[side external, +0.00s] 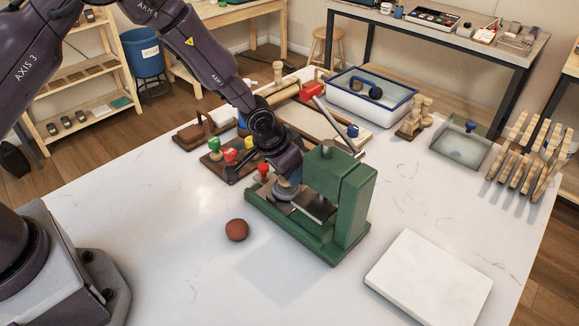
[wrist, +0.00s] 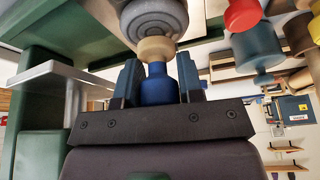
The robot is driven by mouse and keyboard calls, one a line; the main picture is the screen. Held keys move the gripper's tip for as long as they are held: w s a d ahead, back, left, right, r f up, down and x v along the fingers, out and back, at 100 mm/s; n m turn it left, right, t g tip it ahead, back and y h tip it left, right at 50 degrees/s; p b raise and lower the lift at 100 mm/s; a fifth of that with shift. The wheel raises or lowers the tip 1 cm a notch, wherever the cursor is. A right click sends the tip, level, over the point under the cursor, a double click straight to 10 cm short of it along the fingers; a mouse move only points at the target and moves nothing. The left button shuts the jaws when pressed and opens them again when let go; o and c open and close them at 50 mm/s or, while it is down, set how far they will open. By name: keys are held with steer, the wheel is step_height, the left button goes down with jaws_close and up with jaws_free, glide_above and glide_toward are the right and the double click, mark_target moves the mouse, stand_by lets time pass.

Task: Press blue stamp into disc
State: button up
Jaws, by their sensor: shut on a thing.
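My gripper (wrist: 159,78) is shut on the blue stamp (wrist: 158,88), with one finger on each side of its blue handle. The stamp's pale wooden head (wrist: 156,48) faces the round grey disc (wrist: 155,15) in the wrist view. The head appears to meet the disc's face, but I cannot tell whether it presses in. In the side external view my gripper (side external: 284,172) is tilted at the left of the green press (side external: 340,195), just above the grey disc (side external: 288,190). The arm hides the blue stamp there.
A red-handled stamp (side external: 263,171) stands close left of my gripper. A rack with green, red and yellow knobs (side external: 232,157) is further left. A white slab (side external: 430,278) is at right. The front tabletop is mostly clear.

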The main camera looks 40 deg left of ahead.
steer(key=shift+f, duration=0.65)
stand_by(0.9)
steer(key=shift+r, duration=3.05)
steer(key=w+a+f+n+y, duration=0.2)
steer(key=w+a+n, duration=0.15)
steer(key=a, duration=0.85)
steer(key=n+y, duration=0.1)
steer(key=n, duration=0.4)
glide_above(240, 141)
steer(key=s, duration=0.1)
steer(key=shift+s+d+f+g, duration=0.1)
steer(key=shift+d+f+g, duration=0.2)
steer(key=shift+d+f, duration=0.1)
steer(key=shift+a+f, duration=0.1)
steer(key=shift+a, duration=0.05)
steer(key=shift+f, duration=3)
steer(key=shift+f, duration=0.3)
